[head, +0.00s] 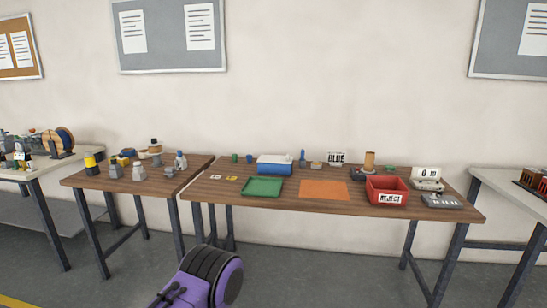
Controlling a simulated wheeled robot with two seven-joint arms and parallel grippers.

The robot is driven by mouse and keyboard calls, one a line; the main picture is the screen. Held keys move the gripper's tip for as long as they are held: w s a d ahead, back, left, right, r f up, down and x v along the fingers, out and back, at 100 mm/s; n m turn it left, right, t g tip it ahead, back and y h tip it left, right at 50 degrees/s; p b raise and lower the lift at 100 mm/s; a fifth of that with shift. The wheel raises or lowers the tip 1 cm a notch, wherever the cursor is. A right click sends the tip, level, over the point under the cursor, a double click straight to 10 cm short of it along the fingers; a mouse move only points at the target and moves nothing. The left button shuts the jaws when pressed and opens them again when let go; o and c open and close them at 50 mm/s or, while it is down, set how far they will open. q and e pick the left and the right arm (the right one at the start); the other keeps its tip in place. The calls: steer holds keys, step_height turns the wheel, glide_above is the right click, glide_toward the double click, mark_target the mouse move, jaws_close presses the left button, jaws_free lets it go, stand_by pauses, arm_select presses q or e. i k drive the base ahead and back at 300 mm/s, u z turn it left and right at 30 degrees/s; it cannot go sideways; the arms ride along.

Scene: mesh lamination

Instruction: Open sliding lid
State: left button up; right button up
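A blue box with a white top (275,160) stands at the back of the brown wooden table, left of its middle. The white top covers the box and looks closed, though it is too small to be sure that this is the sliding lid. A purple and black part of my own arm shows at the bottom, in front of the table and well apart from the box. No fingers of either gripper are in view.
On the wooden table (345,204) are a green tray (263,187), an orange mat (324,190), a red bin marked REJECT (387,185) and a grey keypad device (441,202). Small bottles stand on the left table (137,183). Open floor lies in front.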

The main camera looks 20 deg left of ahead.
mark_target(275, 159)
steer(key=u, duration=0.8)
steer(key=i, duration=0.65)
steer(key=u, duration=0.9)
steer(key=i, duration=1)
steer(key=z, duration=0.85)
steer(key=i, duration=0.65)
steer(key=z, duration=0.8)
